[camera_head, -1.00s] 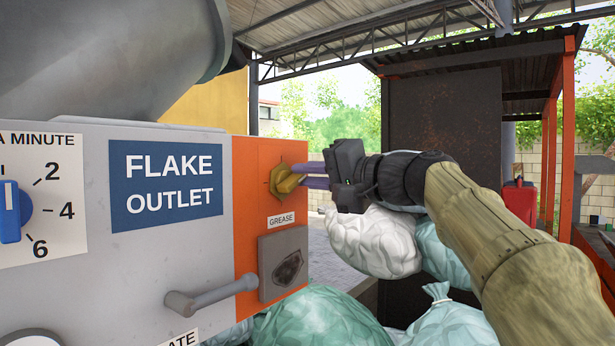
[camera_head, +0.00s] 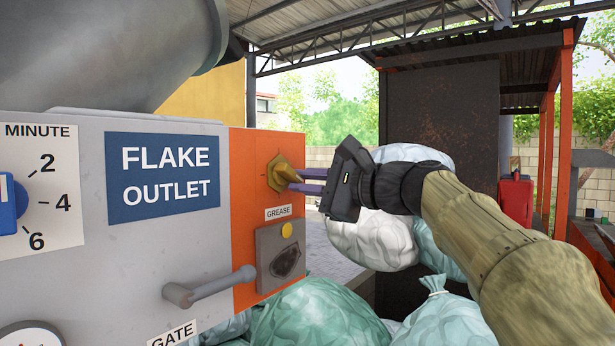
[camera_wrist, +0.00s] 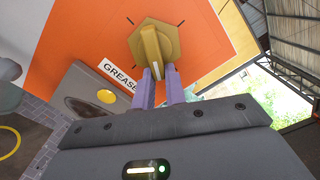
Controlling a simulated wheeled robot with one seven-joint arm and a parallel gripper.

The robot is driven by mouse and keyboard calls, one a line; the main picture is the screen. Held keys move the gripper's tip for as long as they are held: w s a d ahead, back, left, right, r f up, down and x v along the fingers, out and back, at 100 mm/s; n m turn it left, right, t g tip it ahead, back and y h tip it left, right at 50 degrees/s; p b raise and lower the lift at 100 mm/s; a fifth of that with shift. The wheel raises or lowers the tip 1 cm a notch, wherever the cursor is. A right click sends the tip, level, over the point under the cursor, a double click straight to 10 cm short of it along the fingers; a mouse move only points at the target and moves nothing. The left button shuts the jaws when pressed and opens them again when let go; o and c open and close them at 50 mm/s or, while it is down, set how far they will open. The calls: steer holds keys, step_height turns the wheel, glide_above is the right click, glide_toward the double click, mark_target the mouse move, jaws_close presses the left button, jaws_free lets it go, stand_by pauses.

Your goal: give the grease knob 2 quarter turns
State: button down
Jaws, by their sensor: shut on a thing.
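The grease knob (camera_head: 277,176) is a brass-yellow hexagonal piece with a raised bar, on the orange panel above the GREASE label (camera_head: 278,213). My gripper (camera_head: 298,181) reaches it from the right, and its purple fingers are shut on the knob's bar. In the wrist view the gripper fingers (camera_wrist: 160,74) sit at the lower end of the bar of the knob (camera_wrist: 152,46). Dark tick marks surround the knob. The contact faces of the fingers are partly hidden.
Below the label is a grey plate (camera_head: 263,246) with a dark recess and a yellow round spot (camera_head: 286,230). A grey gate lever (camera_head: 210,288) sticks out at lower left. Full bags (camera_head: 320,318) lie below and behind my arm. A blue dial (camera_head: 8,205) is far left.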

steer(key=m, duration=0.2)
steer(key=m+p, duration=0.1)
steer(key=f+m, duration=0.1)
steer(key=m, duration=0.1)
steer(key=shift+s+a+m, duration=0.3)
steer(key=shift+a, duration=0.05)
steer(key=m+p, duration=0.1)
steer(key=m, duration=0.1)
steer(key=m+p, duration=0.1)
steer(key=m, duration=0.1)
steer(key=s+m+p, duration=0.1)
steer(key=m, duration=0.1)
steer(key=shift+a+f, duration=0.25)
steer(key=shift+a, duration=0.15)
steer(key=shift+s+m, duration=0.1)
steer(key=shift+m, duration=0.2)
steer(key=c, duration=1.4)
jaws_free()
steer(key=shift+c, duration=0.2)
steer(key=shift+d, duration=0.1)
steer(key=b+v, duration=0.5)
steer(key=v, duration=1.2)
